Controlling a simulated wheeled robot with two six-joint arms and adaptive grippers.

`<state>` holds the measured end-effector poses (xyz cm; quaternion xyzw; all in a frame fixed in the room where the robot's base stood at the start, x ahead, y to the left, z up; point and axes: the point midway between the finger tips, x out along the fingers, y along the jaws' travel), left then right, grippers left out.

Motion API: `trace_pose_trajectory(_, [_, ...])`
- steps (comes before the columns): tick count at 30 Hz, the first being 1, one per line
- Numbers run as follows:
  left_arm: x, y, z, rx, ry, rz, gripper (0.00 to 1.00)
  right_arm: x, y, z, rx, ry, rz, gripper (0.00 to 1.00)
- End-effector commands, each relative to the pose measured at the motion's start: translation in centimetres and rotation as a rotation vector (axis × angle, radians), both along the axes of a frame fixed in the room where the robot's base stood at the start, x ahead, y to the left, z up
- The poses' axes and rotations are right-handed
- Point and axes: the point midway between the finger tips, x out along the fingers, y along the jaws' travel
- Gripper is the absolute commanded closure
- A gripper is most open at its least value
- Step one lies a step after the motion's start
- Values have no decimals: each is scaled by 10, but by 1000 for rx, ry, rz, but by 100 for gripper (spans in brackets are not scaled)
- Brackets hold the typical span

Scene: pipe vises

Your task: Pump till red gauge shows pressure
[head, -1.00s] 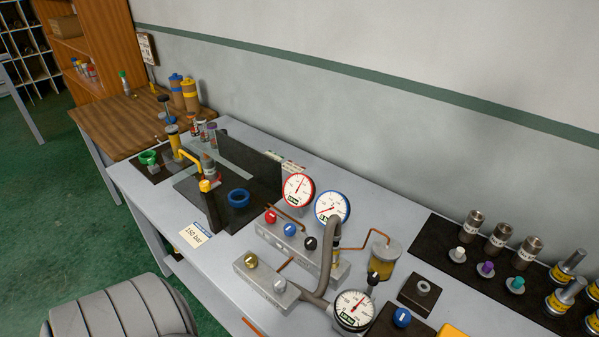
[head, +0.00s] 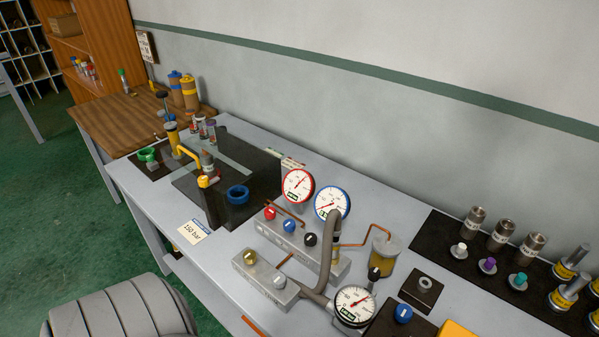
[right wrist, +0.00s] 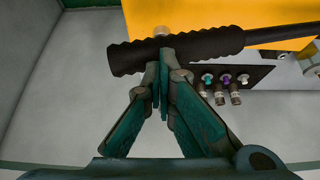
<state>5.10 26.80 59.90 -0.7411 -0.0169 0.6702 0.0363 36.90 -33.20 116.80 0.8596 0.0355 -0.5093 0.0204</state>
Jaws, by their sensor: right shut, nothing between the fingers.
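The red-rimmed gauge (head: 298,185) stands upright on the bench in the head view, left of the blue-rimmed gauge (head: 332,203). Its needle seems to point up and right; its numbers are too small to read. A third, black-rimmed gauge (head: 355,306) sits lower right beside a grey hose. In the right wrist view, a black ribbed handle (right wrist: 178,50) on a dark rod crosses above a yellow body (right wrist: 210,14), probably the pump. My right gripper (right wrist: 161,84) is shut and empty, its fingertips at the handle; contact is unclear. My left gripper is out of view.
A valve block (head: 300,240) with red, blue and black knobs stands below the gauges; a second block (head: 265,280) is in front. A dark see-through panel (head: 250,165) stands to the left. Several metal fittings (head: 500,237) sit on a black mat at right.

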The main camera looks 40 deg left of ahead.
Motion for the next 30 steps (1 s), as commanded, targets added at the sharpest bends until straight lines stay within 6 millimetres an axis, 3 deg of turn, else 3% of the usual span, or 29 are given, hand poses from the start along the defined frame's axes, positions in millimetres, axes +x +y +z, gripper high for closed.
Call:
trace_pose_trajectory(5, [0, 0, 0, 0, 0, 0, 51, 0, 0, -1, -1, 1, 0, 100])
trace_pose_trajectory(13, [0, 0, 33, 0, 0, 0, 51, -1, 10, 44, -3, 1, 1, 100])
trace_pose_trajectory(30, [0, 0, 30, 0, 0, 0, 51, -1, 11, 48, 0, 0, 1, 100])
